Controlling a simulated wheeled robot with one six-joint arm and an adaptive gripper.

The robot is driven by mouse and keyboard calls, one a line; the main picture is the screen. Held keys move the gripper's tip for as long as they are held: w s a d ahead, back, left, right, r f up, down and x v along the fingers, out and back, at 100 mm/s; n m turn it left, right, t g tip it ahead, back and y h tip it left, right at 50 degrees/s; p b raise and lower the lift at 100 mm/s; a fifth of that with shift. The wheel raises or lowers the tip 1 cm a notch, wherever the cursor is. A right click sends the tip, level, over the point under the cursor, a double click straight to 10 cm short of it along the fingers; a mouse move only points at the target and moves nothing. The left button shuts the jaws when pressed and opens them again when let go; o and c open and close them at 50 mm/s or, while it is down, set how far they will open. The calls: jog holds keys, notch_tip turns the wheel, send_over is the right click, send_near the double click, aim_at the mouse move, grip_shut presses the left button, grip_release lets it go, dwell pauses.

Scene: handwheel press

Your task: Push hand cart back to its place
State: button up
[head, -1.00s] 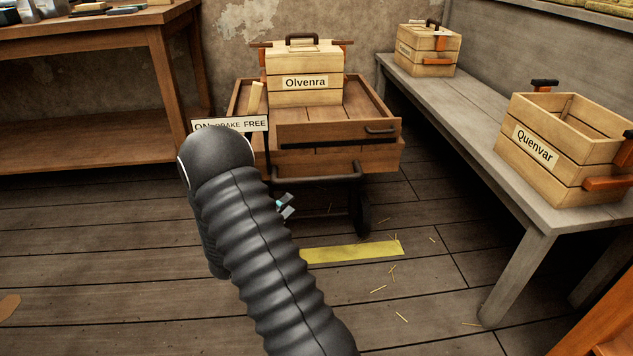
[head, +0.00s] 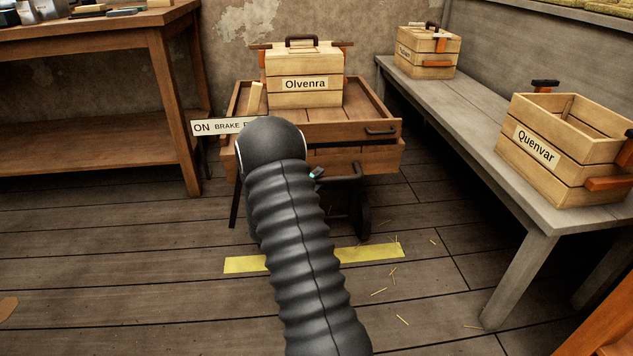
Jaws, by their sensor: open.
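The wooden hand cart (head: 352,160) stands near the back wall, behind a yellow floor strip (head: 370,252). A closed crate labelled Olvenra (head: 303,98) rides on it. My gripper (head: 316,174) is mostly hidden behind my arm; only a small tip shows, close to the handle. It is open. I cannot tell whether it touches the handle.
A grey bench (head: 480,150) runs along the right, holding an open crate labelled Quenvar (head: 562,150) and a smaller crate (head: 427,52) farther back. A wooden workbench (head: 90,110) stands at the left. The floor (head: 130,270) at front left is mostly clear, with straw scraps right of the strip.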

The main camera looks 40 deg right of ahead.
grip_shut()
dwell(0.3)
